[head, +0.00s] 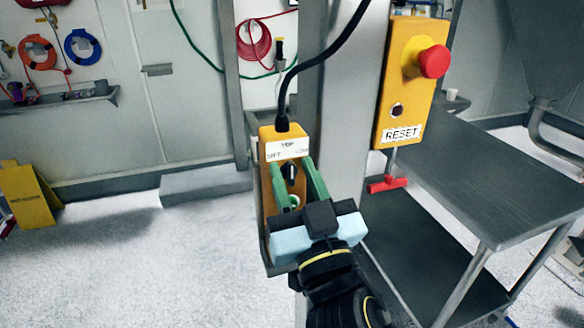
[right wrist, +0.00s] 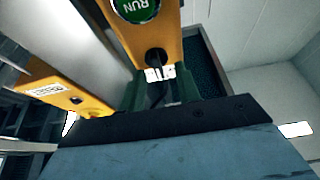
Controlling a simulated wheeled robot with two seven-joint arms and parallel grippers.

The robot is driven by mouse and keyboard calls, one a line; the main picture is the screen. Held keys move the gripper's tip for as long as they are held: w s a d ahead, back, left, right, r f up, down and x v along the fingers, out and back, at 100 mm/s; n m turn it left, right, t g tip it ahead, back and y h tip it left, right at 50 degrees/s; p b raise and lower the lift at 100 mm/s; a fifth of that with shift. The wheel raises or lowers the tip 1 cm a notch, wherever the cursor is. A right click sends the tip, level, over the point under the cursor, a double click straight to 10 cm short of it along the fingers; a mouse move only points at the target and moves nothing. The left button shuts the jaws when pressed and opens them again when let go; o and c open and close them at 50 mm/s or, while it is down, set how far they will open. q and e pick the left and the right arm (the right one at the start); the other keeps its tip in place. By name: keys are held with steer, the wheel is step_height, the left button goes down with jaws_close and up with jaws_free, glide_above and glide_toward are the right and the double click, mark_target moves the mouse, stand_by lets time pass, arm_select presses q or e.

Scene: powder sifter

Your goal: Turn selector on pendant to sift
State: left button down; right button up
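The yellow pendant (head: 268,200) hangs upright on the grey post, with a black cable at its top. Its white label reads SIFT at left, with blurred text at right. The black selector knob (head: 291,172) is below the label and looks roughly upright; its exact setting is unclear. My right gripper (head: 295,170) has its green fingers on either side of the knob, with gaps showing. In the right wrist view, the knob (right wrist: 155,57) lies between the fingertips, near the green RUN button (right wrist: 135,7). Contact cannot be told. My left gripper is not in view.
A yellow box with a red emergency button (head: 434,62) and RESET label is on the post, right of the pendant. A red handle (head: 387,184) hangs below it. A grey metal table (head: 500,185) stands at right. The floor at left is mostly clear.

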steer(key=shift+s, duration=0.1)
jaws_close()
steer(key=shift+f, duration=0.1)
steer(key=shift+n+g+y+p, duration=0.5)
steer(key=shift+n+y+p, duration=0.45)
steer(key=shift+n, duration=0.85)
steer(key=n+y+p, duration=0.1)
steer(key=n+p, duration=0.1)
steer(key=n+g+y+p, duration=0.1)
steer(key=n+p, duration=0.1)
steer(key=n, duration=0.1)
steer(key=shift+a+n+g+p, duration=0.15)
steer(key=shift+n+g+p, duration=0.15)
steer(key=shift+s+f+n+g+y+p, duration=0.1)
steer(key=shift+n+g+y+p, duration=0.2)
steer(key=shift+n+p, duration=0.55)
steer(key=shift+f+n+g+y+p, duration=0.15)
steer(key=shift+n+g+p, duration=0.25)
steer(key=shift+n+p, duration=0.4)
steer(key=shift+n, duration=0.25)
